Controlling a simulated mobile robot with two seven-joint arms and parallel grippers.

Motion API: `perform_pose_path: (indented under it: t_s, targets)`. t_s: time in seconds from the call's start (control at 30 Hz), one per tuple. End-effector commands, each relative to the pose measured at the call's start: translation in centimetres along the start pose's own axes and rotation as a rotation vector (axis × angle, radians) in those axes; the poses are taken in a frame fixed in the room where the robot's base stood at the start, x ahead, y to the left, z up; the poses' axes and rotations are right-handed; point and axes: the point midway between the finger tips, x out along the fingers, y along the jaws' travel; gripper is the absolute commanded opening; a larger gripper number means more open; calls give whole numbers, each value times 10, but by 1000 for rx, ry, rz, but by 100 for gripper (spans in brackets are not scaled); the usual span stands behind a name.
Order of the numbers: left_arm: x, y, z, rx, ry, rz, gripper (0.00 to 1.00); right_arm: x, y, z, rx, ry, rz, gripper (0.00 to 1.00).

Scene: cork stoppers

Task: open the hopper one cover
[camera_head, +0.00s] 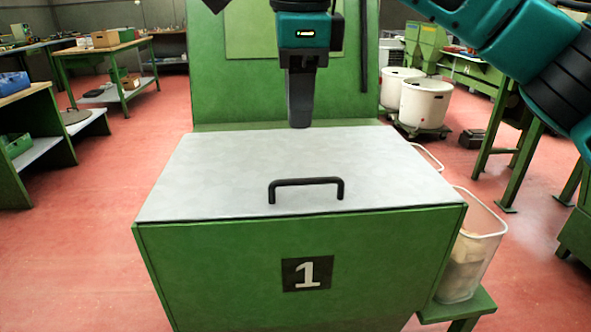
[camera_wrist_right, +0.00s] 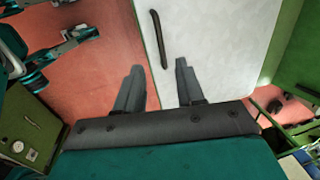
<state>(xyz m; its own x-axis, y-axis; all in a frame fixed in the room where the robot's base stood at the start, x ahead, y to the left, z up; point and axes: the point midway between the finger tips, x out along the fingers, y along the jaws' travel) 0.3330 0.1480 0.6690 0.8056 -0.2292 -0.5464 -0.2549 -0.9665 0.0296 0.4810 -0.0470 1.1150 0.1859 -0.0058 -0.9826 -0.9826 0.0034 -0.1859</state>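Hopper one is a green box (camera_head: 220,277) with a black plate (camera_head: 307,274) marked 1 on its front. Its pale grey cover (camera_head: 215,170) lies flat and shut over the top. A black bar handle (camera_head: 306,183) stands near the cover's front edge; it also shows in the right wrist view (camera_wrist_right: 159,38). My right gripper (camera_head: 299,124) points down over the rear part of the cover, behind the handle and apart from it. In the right wrist view its two fingers (camera_wrist_right: 158,69) are spread with nothing between them. My left gripper is not clearly in view.
A green panel (camera_head: 232,95) rises behind the cover. A clear bin (camera_head: 468,252) with pale contents stands on a green ledge at the hopper's right. White drums (camera_head: 425,104) stand back right, workbenches (camera_head: 102,52) back left. The red floor is free on the left.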

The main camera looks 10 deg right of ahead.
Motion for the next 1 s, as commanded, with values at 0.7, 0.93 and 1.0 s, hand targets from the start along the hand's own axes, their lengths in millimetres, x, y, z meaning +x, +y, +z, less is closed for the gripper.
perform_pose_path:
  t_s: [0.7, 0.93, 1.0]
  targets:
    - [12, 0, 26, 0, -13, 2, 43, 115, 1, 2, -2, -5, 3, 38]
    - [12, 0, 26, 0, -13, 1, 43, 116, 1, 2, -1, -5, 2, 38]
    - [12, 0, 26, 0, -12, 1, 43, 116, 1, 2, -1, -5, 2, 38]
